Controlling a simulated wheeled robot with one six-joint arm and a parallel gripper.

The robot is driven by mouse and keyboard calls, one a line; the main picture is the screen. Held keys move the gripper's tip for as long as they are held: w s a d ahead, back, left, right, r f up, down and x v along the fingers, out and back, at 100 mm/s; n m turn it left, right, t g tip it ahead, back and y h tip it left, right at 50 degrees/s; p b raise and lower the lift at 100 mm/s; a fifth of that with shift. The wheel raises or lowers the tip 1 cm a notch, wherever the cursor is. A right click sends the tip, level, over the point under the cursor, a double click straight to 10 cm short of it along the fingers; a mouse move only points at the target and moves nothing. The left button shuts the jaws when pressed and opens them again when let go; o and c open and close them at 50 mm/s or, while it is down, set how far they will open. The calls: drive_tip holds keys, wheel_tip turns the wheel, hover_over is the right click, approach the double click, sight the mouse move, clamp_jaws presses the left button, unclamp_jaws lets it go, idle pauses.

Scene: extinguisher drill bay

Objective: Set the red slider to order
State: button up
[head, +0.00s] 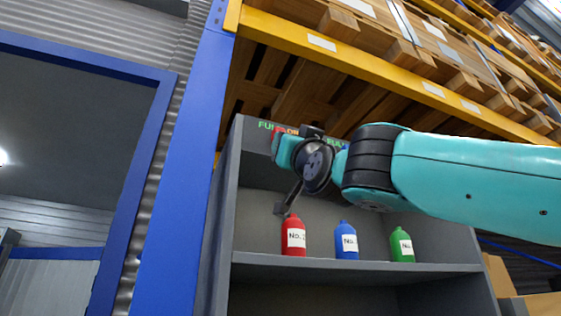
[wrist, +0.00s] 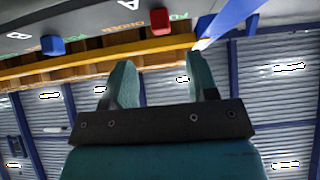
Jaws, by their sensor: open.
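The red slider (wrist: 160,21) is a small block on the dark label panel (wrist: 85,20) at the top of the wrist view, where the panel appears upside down. It sits between the green "FU..." lettering and the orange "ORDER" lettering, closer to the green. A blue slider (wrist: 52,45) is farther left. My gripper (wrist: 158,72) is open and empty, its teal fingers apart from the red slider. In the head view my gripper (head: 286,152) is in front of the panel on top of the grey cabinet, hiding much of the lettering and sliders.
Below the panel, a red bottle (head: 293,238), a blue bottle (head: 346,240) and a green bottle (head: 401,246) stand on the grey shelf (head: 350,264). A yellow beam (head: 380,72) with wooden pallets runs above. A blue post (head: 185,170) stands to the left.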

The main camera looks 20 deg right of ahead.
drive_tip(key=p+x, duration=0.5)
drive_tip(key=x, duration=0.3)
drive_tip(key=shift+w+r+p, duration=0.2)
drive_tip(key=shift+p, duration=0.15)
drive_tip(key=shift+c, duration=0.4)
